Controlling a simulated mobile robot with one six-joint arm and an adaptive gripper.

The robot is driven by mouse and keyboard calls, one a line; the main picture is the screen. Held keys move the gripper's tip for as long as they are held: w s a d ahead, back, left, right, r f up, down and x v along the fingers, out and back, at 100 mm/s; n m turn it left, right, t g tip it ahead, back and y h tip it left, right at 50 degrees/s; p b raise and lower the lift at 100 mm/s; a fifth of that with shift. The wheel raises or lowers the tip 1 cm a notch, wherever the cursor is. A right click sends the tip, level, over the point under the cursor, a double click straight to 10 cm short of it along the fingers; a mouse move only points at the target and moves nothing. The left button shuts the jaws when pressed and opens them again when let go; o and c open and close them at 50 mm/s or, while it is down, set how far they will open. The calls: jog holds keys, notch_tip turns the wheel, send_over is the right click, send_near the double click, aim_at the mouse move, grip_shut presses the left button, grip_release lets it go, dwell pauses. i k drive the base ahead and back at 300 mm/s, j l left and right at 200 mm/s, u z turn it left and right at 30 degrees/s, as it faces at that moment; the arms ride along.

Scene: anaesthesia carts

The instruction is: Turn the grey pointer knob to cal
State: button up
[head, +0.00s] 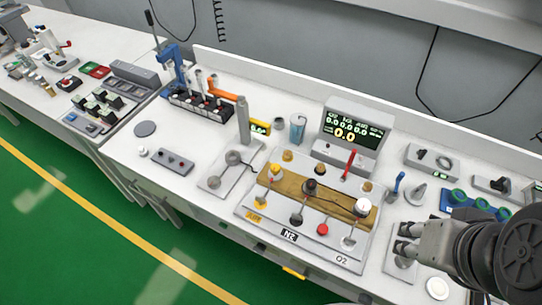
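My gripper (404,238) is at the lower right, with its fingers pointing left. Its two dark fingertips are apart and nothing shows between them. It is over or just above a small grey plate (394,267) on the bench, and it hides part of that plate. I cannot make out for certain which part is the grey pointer knob; it may be hidden by my gripper. No cal mark is readable. Small grey boxes with dark knobs stand further back, one (432,159) behind the gripper and one (492,186) at the right edge.
A gas panel (270,222) with several coloured knobs lies left of my gripper. Behind it stands a display unit (352,130). A blue-handled upright tool (396,186), a grey cone (416,195) and a blue tray with green rings (458,206) are close behind the gripper. A white disc (437,288) lies in front.

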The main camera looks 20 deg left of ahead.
aim_at(260, 248)
jog(key=u, duration=0.45)
jog(key=j+u, duration=0.15)
jog(key=u, duration=0.7)
jog(key=l+u, duration=0.2)
jog(key=k+j, duration=0.05)
